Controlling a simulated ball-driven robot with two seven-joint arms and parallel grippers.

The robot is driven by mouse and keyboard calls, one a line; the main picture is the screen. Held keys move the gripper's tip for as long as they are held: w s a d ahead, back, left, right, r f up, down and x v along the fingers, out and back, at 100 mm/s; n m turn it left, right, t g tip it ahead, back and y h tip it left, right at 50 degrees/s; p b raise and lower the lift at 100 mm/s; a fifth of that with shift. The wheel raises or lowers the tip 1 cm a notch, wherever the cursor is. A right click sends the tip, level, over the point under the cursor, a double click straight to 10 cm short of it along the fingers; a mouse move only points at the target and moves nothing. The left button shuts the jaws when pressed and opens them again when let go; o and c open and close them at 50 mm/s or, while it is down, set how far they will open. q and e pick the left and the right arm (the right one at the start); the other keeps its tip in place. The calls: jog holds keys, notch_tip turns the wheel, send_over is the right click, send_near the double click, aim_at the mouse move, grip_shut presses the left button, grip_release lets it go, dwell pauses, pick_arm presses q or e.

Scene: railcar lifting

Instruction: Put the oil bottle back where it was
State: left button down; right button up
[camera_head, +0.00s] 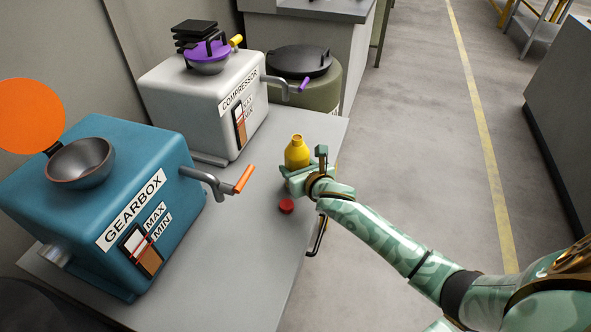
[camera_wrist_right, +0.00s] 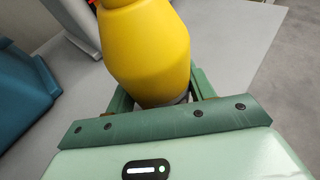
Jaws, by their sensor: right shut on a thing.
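The yellow oil bottle (camera_head: 297,154) stands roughly upright above the right part of the grey table (camera_head: 240,250) in the head view. My right gripper (camera_head: 298,178) is shut on its lower part. In the right wrist view the bottle (camera_wrist_right: 147,50) fills the space between the fingers of my right gripper (camera_wrist_right: 155,98). I cannot tell whether the bottle's base touches the table. A small red cap (camera_head: 287,206) lies on the table in front of the gripper. My left gripper is not in view.
A blue gearbox (camera_head: 120,205) with an orange-handled lever stands at left. A white compressor (camera_head: 205,95) with a purple-handled lever stands behind it, beside a green drum (camera_head: 322,90). The table's right edge is close to the bottle.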

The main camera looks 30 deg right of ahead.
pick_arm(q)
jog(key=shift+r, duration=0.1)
pick_arm(e)
jog(key=shift+r, duration=0.2)
jog(key=shift+f, duration=0.15)
jog(key=o, duration=1.2)
jog(key=shift+c, duration=0.2)
jog(key=shift+s+r+p, duration=0.25)
jog(key=shift+s+p, duration=0.05)
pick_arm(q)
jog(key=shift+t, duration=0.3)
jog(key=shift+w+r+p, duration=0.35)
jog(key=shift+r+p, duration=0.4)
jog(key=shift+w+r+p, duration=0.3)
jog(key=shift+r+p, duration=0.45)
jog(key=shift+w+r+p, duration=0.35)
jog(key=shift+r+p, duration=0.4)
pick_arm(e)
jog(key=v, duration=1.1)
jog(key=shift+s, duration=0.25)
